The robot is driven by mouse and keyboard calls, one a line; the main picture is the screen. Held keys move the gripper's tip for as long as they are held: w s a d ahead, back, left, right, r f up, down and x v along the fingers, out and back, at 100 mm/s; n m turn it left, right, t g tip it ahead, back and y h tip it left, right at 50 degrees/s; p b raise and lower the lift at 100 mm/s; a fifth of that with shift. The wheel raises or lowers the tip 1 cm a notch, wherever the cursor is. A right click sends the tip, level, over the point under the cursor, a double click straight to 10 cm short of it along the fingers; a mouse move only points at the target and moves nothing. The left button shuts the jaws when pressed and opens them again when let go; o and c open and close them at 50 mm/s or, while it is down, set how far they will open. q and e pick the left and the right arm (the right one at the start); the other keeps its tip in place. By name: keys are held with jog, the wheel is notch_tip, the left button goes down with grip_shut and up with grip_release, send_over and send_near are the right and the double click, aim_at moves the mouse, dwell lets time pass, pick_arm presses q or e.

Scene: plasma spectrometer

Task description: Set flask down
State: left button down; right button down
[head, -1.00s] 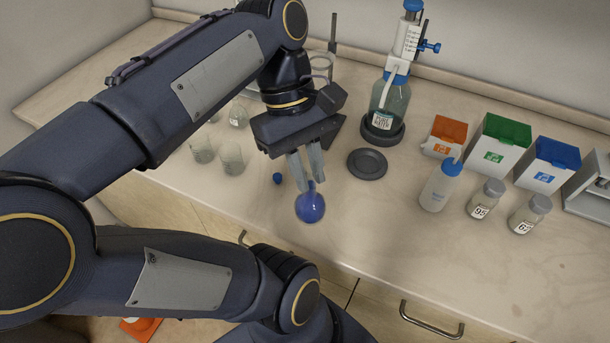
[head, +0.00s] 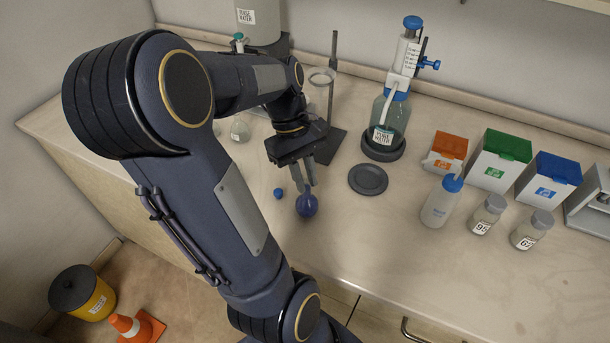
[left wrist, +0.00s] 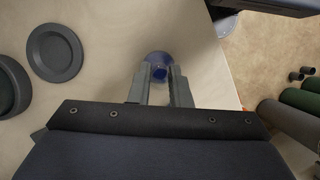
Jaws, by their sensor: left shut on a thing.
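A small round flask with blue liquid (head: 306,206) is at the front part of the bench in the head view. My left gripper (head: 304,184) points down and is shut on its neck. In the left wrist view the flask (left wrist: 158,60) shows between and beyond the two fingers (left wrist: 160,82). The flask looks upright; I cannot tell whether its base touches the bench. A small blue stopper (head: 278,193) lies on the bench just left of the flask. My right gripper is not in view.
A dark round dish (head: 368,180) lies right of the flask, also seen in the left wrist view (left wrist: 54,50). A pure water dispenser bottle (head: 388,112) and a ring stand (head: 332,100) stand behind. A wash bottle (head: 440,202) stands to the right.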

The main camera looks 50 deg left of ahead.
pick_arm(q)
jog(key=shift+f, duration=0.15)
jog(key=shift+f, duration=0.15)
jog(key=c, duration=1.3)
grip_release()
jog(key=shift+c, duration=0.2)
jog(key=v, duration=1.2)
jog(key=d+f+m+t, duration=0.2)
jog(key=d+f+m, duration=0.1)
jog(key=d+m, duration=0.5)
jog(key=s+d+f+m+t, duration=0.1)
jog(key=d+f+m+t, duration=0.2)
jog(key=d+m, duration=0.5)
jog(key=d+f, duration=0.1)
jog(key=d, duration=0.5)
jog(key=shift+s+d+f+t+y+p, duration=0.2)
jog(key=shift+d+t+y+p, duration=0.1)
jog(key=shift+y, duration=0.1)
